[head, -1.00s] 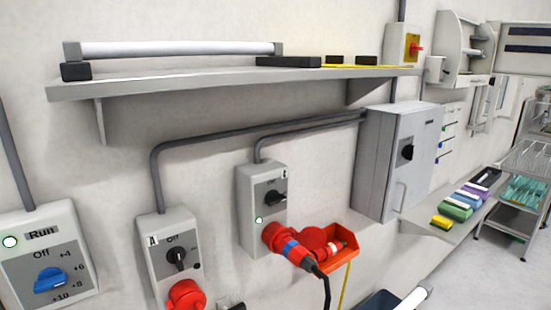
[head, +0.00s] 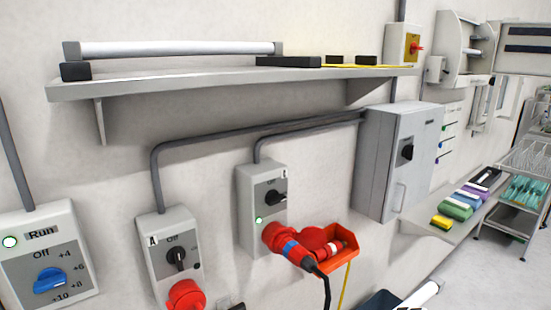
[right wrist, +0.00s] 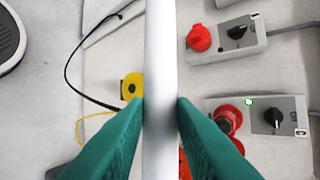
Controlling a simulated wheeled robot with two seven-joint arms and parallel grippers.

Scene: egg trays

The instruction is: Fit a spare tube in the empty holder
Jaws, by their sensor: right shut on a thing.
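A white tube (right wrist: 161,40) runs up the middle of the right wrist view. My right gripper (right wrist: 160,102) is shut on it, with one green finger on each side. In the head view, the end of a white tube (head: 424,294) shows at the bottom edge; the rest is out of frame. Another white tube (head: 180,49) sits between two grey end pieces (head: 72,50) above the wall shelf. My left gripper is not in view.
The grey shelf (head: 200,82) carries several black blocks (head: 288,62). Below it are a grey cabinet (head: 395,165), switch boxes (head: 262,205) and a red plug (head: 290,245) with a hanging cable. A bench with coloured boxes (head: 455,208) stands at the right.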

